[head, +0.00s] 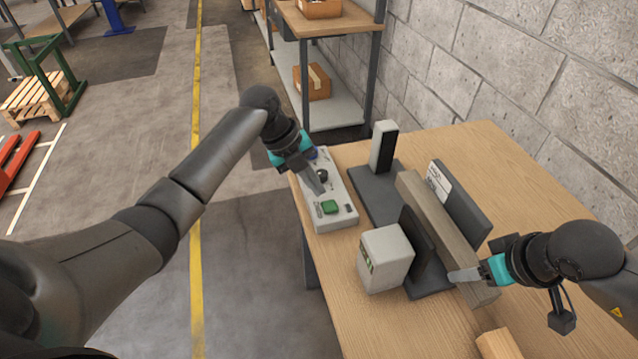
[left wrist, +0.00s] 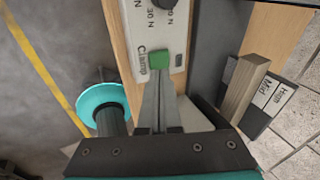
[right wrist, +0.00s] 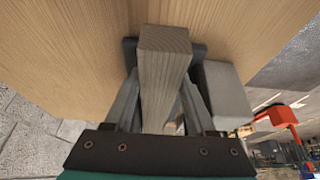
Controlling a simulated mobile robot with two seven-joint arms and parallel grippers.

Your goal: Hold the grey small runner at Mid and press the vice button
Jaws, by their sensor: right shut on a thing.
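The grey small runner (head: 448,236) is a long bar lying between the vice's dark plates, beside a back plate labelled Mid and High (left wrist: 269,97). Its end fills the middle of the right wrist view (right wrist: 163,65). My right gripper (head: 466,276) is shut on the runner near its front end. The green vice button (head: 329,207), marked Clamp, sits on a pale control box (head: 339,222). My left gripper (head: 319,190) is shut and empty, pointing down by the button. In the left wrist view its tips (left wrist: 158,76) lie just below the button (left wrist: 159,60); contact cannot be told.
The vice's pale block (head: 385,258) stands left of the runner. A light wood piece (head: 497,345) lies at the front edge. The wooden table (head: 500,160) is clear at back right, near the block wall.

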